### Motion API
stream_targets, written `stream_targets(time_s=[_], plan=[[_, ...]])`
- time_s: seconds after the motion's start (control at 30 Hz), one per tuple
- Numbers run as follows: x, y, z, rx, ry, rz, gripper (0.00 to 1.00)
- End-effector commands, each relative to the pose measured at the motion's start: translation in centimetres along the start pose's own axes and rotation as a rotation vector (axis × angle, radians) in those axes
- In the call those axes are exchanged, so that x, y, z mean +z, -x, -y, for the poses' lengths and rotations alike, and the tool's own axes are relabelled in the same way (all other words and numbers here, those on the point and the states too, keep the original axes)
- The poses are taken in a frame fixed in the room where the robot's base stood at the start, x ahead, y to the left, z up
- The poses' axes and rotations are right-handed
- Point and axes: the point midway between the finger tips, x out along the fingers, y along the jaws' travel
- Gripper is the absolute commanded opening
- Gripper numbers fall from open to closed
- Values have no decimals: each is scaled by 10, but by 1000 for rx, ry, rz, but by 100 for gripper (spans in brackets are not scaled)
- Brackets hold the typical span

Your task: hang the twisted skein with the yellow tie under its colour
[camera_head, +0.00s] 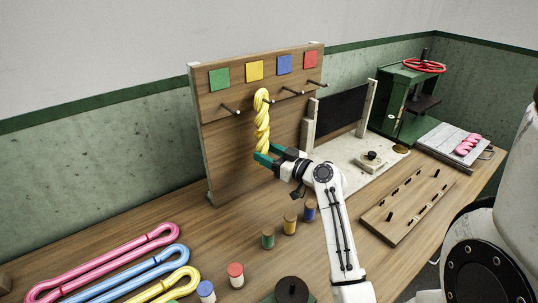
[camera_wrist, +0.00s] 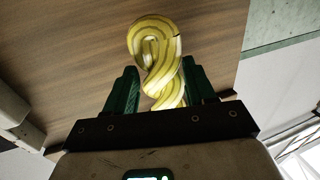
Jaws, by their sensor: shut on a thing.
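The twisted yellow skein (camera_head: 262,118) stands upright in front of the wooden peg board (camera_head: 225,140), its loop at the top. It also shows in the wrist view (camera_wrist: 155,50) between the green fingers. My gripper (camera_head: 268,160) is shut on the lower end of the skein. The yellow square (camera_head: 254,70) is on the board just above the loop. The peg under the yellow square is mostly hidden by the skein, so I cannot tell whether the loop is around it. A separate tie on the skein cannot be made out.
Green (camera_head: 219,79), blue (camera_head: 284,64) and red (camera_head: 310,59) squares have bare pegs below. Pink (camera_head: 110,262), blue (camera_head: 130,273) and yellow (camera_head: 170,287) loose skeins lie at front left. Several small spools stand near my arm. A pegged wooden board (camera_head: 405,215) lies at right.

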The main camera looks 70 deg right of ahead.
Motion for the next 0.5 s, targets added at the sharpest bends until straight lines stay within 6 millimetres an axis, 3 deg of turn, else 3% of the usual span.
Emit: stream_targets(time_s=[0.2,0.23,0.5], plan=[[0,0,0,0,0,0,23],[0,0,0,0,0,0,55],[0,0,0,0,0,0,81]])
